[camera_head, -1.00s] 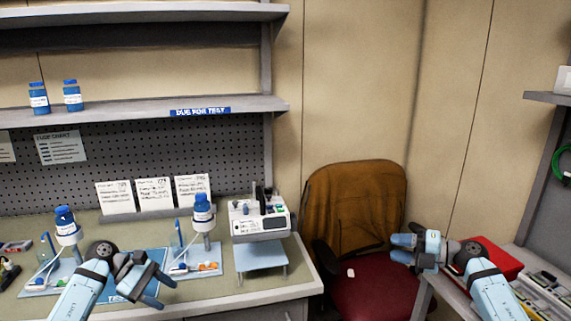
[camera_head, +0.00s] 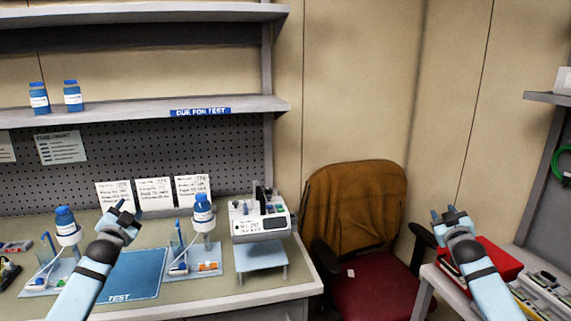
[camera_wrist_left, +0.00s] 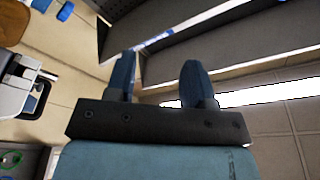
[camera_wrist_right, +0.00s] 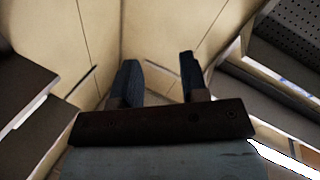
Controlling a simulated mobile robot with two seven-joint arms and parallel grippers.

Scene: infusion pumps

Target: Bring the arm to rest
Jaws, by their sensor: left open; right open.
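My left gripper (camera_head: 124,209) is raised over the bench in the head view, in front of the pegboard and beside the blue TEST mat (camera_head: 135,274). Its two fingers stand apart and empty in the left wrist view (camera_wrist_left: 155,80). My right gripper (camera_head: 449,213) points up and away on the right, near the side bench and the red tray. Its fingers are apart with nothing between them in the right wrist view (camera_wrist_right: 156,80). Both arms reach upward from the bottom of the head view.
A white infusion pump (camera_head: 259,216) stands on a small stand at the bench's right. Blue-capped bottles (camera_head: 202,209) sit on holders beside the mat. A chair (camera_head: 358,230) fills the gap between benches. A red tray (camera_head: 495,262) lies on the right bench. A shelf (camera_head: 150,111) overhangs the bench.

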